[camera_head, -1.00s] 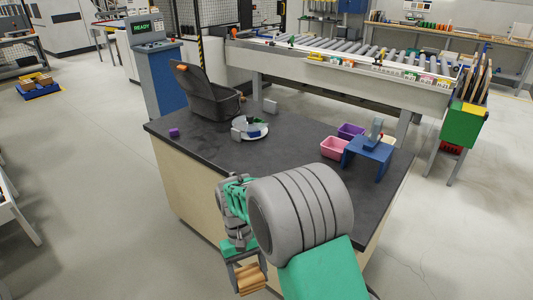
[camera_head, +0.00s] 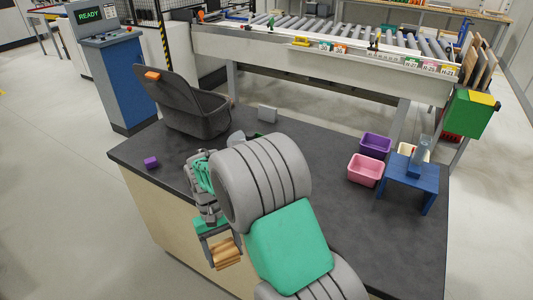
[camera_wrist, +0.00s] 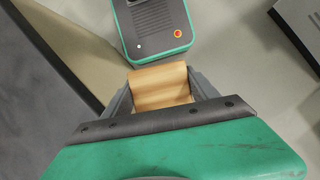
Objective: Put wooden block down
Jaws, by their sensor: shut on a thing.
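The wooden block (camera_head: 227,252) is light brown with grain stripes. My gripper (camera_head: 225,253) is shut on it, and holds it in front of the near side of the dark-topped workbench (camera_head: 330,215). In the wrist view the wooden block (camera_wrist: 160,87) sits between the two grey fingers of my gripper (camera_wrist: 160,95). Below it in that view are the floor and the green and grey top of my base. The bench side is at the left of the wrist view. The block is not resting on any surface that I can see.
A roller conveyor (camera_head: 330,50) stands behind. The bench's front left top is clear.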

